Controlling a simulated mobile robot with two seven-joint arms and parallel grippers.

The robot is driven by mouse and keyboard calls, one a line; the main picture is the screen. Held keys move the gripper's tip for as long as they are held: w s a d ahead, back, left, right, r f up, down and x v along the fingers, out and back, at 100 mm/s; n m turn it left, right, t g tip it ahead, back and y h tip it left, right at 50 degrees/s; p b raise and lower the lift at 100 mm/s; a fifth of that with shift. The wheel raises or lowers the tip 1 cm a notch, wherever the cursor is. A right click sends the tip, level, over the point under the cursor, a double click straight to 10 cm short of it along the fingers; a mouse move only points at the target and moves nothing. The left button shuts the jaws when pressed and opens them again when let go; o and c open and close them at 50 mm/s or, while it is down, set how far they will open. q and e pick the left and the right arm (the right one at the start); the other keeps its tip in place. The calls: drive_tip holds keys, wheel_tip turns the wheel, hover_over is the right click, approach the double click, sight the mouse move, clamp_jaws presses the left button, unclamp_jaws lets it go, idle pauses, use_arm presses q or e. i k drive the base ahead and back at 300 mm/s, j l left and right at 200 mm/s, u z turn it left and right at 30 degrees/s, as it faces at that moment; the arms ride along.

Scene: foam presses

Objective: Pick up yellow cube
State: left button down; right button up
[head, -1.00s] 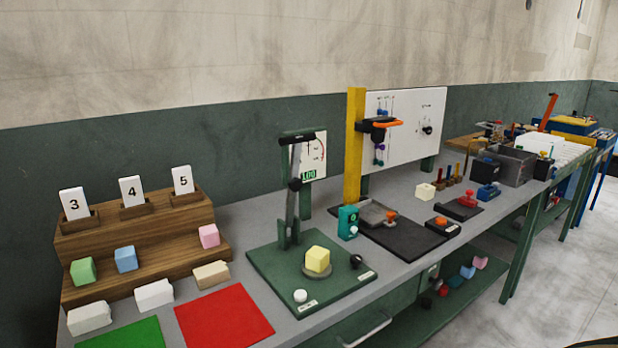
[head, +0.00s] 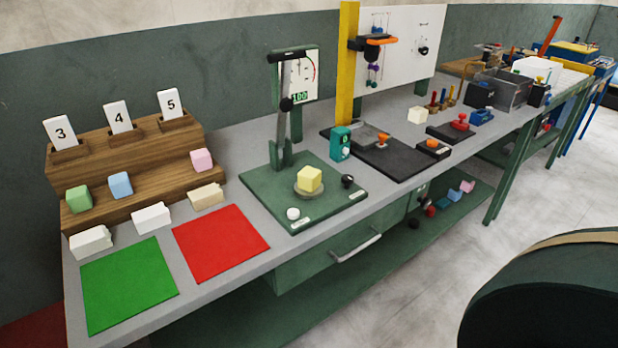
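The yellow cube (head: 310,178) sits on a small round plate (head: 309,191) of the green press base (head: 334,212), on the grey workbench. The press's upright lever arm (head: 291,100) stands just behind the cube, and nothing covers the cube from this side. Neither of my grippers shows in the head view.
A red mat (head: 220,243) and a green mat (head: 128,284) lie left of the press. A wooden stepped rack (head: 130,165) holds number cards and coloured cubes. A teal device (head: 340,143) stands close right of the press. A dark rounded object (head: 550,305) fills the lower right.

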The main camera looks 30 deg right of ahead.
sight(309, 179)
drive_tip(key=l, duration=0.65)
drive_tip(key=i+l+z, duration=0.1)
drive_tip(key=l, duration=0.5)
drive_tip(key=i+l, duration=0.1)
drive_tip(key=l, duration=0.55)
drive_tip(key=k+z, duration=0.05)
